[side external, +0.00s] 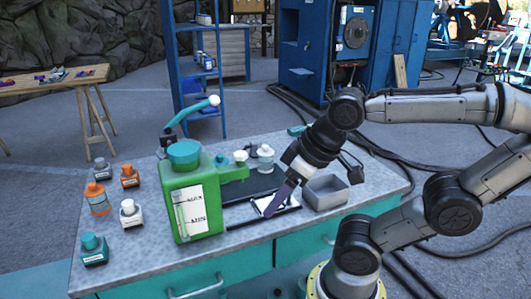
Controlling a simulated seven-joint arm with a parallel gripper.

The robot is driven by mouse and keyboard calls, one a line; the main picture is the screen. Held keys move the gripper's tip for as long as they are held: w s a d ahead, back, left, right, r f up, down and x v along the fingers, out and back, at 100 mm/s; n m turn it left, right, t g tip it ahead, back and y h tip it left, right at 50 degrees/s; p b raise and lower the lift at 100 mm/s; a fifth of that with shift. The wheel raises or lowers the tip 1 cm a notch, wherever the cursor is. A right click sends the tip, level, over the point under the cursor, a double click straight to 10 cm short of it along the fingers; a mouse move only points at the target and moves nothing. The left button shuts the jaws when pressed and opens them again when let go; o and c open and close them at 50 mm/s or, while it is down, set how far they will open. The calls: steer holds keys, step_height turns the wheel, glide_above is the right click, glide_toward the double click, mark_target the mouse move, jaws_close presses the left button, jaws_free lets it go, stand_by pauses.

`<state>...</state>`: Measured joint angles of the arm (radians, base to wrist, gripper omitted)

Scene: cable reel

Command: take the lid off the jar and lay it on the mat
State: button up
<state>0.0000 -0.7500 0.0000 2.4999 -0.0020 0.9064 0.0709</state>
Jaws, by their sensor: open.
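A large green jar (205,215) with a white MAX/MIN label stands upright on the grey bench. A round teal lid (184,149) sits on top of it. A dark flat area, apparently the mat (262,184), lies right of the jar, partly hidden by the jar and my gripper. My gripper (274,207) points down and left, low over a dark-framed white piece (290,203) beside the mat. Its purple fingers are open, well right of and below the lid. Whether they touch the surface cannot be told.
A grey open box (325,192) stands right of my gripper. Small bottles, including an orange one (97,200) and a teal one (93,250), stand left of the jar. A clear bottle (265,158) stands behind the mat. A teal lever with a white knob (214,101) rises behind the lid.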

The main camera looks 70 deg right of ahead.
steer(key=w+d+r+m+g+h, duration=0.1)
steer(key=w+d+r+m+h, duration=0.3)
steer(key=w+d+r+m, duration=0.9)
steer(key=m+g, duration=0.5)
steer(key=m, duration=0.1)
glide_above(265, 146)
steer(key=a, duration=0.3)
step_height(265, 146, down, 20)
steer(key=shift+w+d+x, duration=0.1)
steer(key=shift+d+x, duration=0.05)
steer(key=shift+x, duration=1.45)
steer(key=shift+w+d+x, duration=0.1)
steer(key=shift+x, duration=1.5)
steer(key=shift+r, duration=0.15)
jaws_close()
